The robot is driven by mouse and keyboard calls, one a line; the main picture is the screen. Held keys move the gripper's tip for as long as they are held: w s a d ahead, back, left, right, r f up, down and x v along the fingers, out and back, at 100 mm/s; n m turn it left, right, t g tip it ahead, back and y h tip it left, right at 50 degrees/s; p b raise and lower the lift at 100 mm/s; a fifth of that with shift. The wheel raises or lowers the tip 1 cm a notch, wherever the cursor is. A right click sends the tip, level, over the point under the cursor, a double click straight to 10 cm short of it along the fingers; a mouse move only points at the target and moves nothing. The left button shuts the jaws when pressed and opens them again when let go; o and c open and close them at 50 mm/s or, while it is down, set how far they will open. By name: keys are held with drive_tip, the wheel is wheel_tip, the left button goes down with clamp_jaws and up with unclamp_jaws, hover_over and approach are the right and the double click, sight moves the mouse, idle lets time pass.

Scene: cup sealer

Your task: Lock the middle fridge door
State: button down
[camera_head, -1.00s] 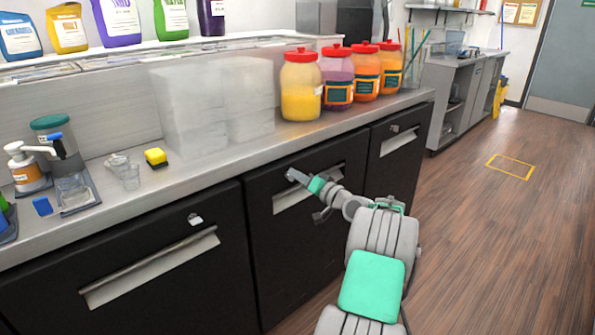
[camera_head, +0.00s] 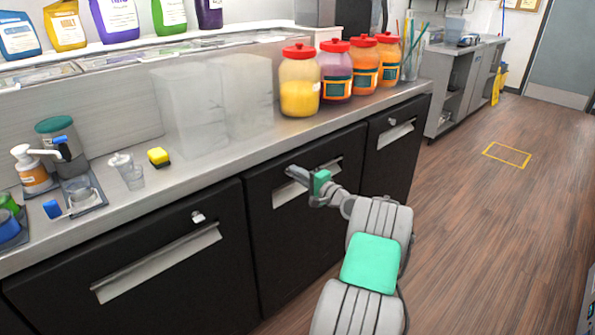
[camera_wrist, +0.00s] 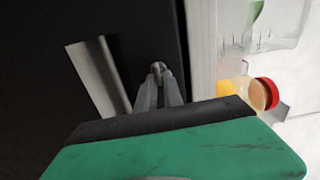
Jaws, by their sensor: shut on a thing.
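The middle fridge door (camera_head: 285,245) is a black front with a pale recessed handle (camera_head: 289,194), which also shows in the wrist view (camera_wrist: 97,72). My gripper (camera_head: 293,172) is at the upper part of this door, above the handle. In the wrist view my gripper's fingertips (camera_wrist: 158,76) are shut on a small metal lock piece (camera_wrist: 157,66) beside the handle. The gripper hides this lock in the head view. The door looks closed, flush with its neighbours.
The left door (camera_head: 130,265) and right door (camera_head: 395,155) each have a small lock near the top.

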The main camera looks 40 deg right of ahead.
drive_tip(key=shift+m, duration=0.3)
drive_tip(key=c, duration=1.6)
unclamp_jaws()
drive_tip(key=s, duration=0.7)
drive_tip(key=shift+s, duration=0.4)
drive_tip(key=shift+d, duration=0.1)
